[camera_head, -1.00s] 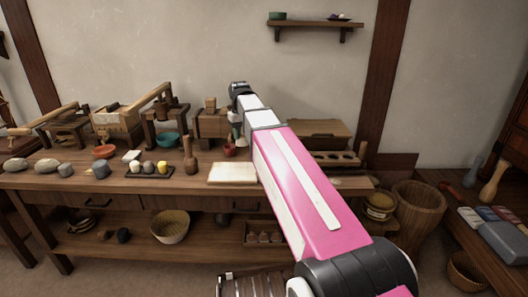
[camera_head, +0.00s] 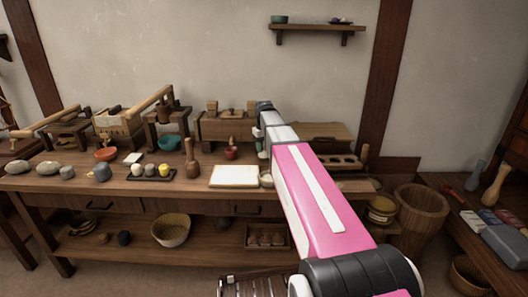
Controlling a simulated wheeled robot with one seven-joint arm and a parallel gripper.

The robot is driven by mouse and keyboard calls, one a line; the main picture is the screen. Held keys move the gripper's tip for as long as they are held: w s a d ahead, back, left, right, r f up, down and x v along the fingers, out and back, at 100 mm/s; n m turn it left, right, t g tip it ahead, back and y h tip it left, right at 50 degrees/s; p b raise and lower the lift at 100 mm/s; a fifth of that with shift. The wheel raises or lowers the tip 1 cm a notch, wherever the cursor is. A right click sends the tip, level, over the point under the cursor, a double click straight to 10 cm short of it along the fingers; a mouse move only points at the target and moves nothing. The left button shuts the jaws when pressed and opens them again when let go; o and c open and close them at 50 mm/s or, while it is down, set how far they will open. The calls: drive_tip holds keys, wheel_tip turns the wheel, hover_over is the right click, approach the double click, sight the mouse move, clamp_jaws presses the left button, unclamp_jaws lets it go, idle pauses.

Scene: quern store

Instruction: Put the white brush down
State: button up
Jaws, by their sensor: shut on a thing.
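My gripper (camera_head: 263,149) is over the back part of the long wooden workbench (camera_head: 205,190), right of the red cup. It points down and my pink and white arm hides part of it. A small pale piece, which I take to be the white brush (camera_head: 262,155), shows just below it. The gripper is shut on it. Most of the brush is hidden or too small to make out, and I cannot tell whether it touches the bench.
A pale board (camera_head: 235,177) lies at the bench front, with a small pale bowl (camera_head: 267,180) beside it. A red cup (camera_head: 231,153) and a wooden pestle (camera_head: 192,160) stand to the left. A wooden box (camera_head: 228,128) is behind. A holed rack (camera_head: 335,161) is right.

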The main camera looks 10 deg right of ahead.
drive_tip(key=shift+f, duration=1.1)
drive_tip(key=shift+f, duration=0.1)
drive_tip(key=o, duration=0.8)
wheel_tip(320, 180, up, 12)
drive_tip(key=shift+f, duration=0.25)
drive_tip(key=shift+r, duration=0.4)
drive_tip(key=shift+s, duration=0.1)
